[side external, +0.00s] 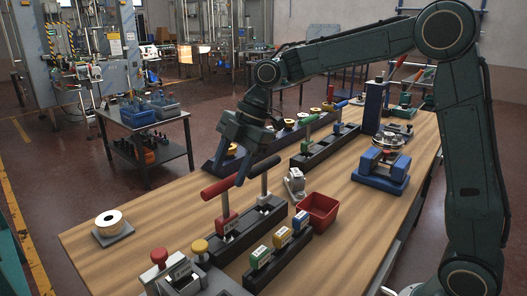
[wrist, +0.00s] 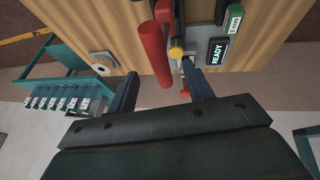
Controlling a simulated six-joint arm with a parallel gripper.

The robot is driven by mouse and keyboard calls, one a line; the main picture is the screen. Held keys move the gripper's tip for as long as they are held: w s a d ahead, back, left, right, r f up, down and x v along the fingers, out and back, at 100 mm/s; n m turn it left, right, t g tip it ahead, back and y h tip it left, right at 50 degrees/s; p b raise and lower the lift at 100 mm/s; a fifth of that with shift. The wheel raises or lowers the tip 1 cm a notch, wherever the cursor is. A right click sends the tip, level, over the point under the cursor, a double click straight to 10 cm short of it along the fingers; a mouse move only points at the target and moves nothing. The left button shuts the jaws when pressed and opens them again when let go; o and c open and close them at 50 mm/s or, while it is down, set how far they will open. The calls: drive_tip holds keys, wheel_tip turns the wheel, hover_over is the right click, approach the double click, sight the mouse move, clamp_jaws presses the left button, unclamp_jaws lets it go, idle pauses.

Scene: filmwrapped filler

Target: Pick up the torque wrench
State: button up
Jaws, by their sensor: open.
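My gripper (side external: 231,172) is open and points down at the red handle, with a finger on each side. In the wrist view, my gripper (wrist: 160,86) holds nothing. I cannot tell whether either finger touches the handle.
Another black rack with green, yellow and blue blocks (side external: 281,238) stands in front. A red bin (side external: 317,210) is to its right. A white spool (side external: 109,222) sits at the table's left. More tool racks stand behind. The wooden table (side external: 165,215) is bare between spool and rack.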

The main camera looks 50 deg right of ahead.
sight(220, 193)
drive_tip(key=shift+w+a+f, duration=0.1)
drive_tip(key=shift+a+f, duration=0.2)
drive_tip(key=shift+f, duration=0.35)
drive_tip(key=shift+x, duration=2.6)
clamp_jaws()
